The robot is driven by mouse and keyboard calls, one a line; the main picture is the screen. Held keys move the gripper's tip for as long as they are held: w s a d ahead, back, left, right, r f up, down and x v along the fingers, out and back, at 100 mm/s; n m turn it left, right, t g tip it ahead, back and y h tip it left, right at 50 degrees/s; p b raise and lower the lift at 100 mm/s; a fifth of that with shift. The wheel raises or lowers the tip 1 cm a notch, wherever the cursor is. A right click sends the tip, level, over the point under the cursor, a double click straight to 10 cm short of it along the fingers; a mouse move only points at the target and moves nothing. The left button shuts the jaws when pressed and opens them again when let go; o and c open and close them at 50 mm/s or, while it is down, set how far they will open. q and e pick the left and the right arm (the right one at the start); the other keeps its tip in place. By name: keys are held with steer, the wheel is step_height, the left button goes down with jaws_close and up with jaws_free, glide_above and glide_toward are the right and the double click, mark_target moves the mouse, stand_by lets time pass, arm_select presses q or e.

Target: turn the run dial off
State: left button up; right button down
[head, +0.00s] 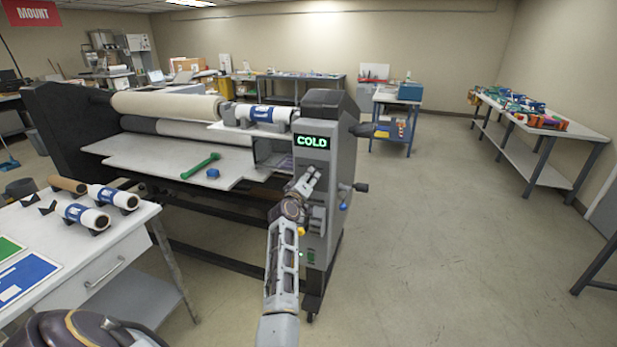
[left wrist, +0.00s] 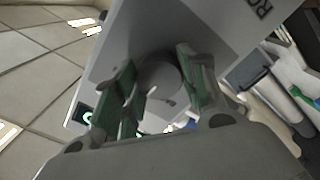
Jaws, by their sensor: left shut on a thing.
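The laminator's grey control cabinet (head: 343,160) stands in the middle of the head view, with a lit green COLD display (head: 312,142) on its face. My left gripper (head: 307,180) is at this face, below the display. In the left wrist view my left gripper (left wrist: 160,88) has its two green-padded fingers on either side of a round grey dial (left wrist: 162,76) and is shut on it. The dial's pointer direction is not clear. In the head view the gripper hides the dial. My right gripper is not in view.
A crank handle (head: 360,187) and a blue knob (head: 343,205) stick out at the cabinet's right. A green tool (head: 201,166) lies on the laminator's feed table (head: 150,158). A white table (head: 125,235) with rolls is at left. The floor at right is clear.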

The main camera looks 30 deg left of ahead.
arm_select(q)
steer(key=shift+n, duration=0.4)
steer(key=o, duration=1)
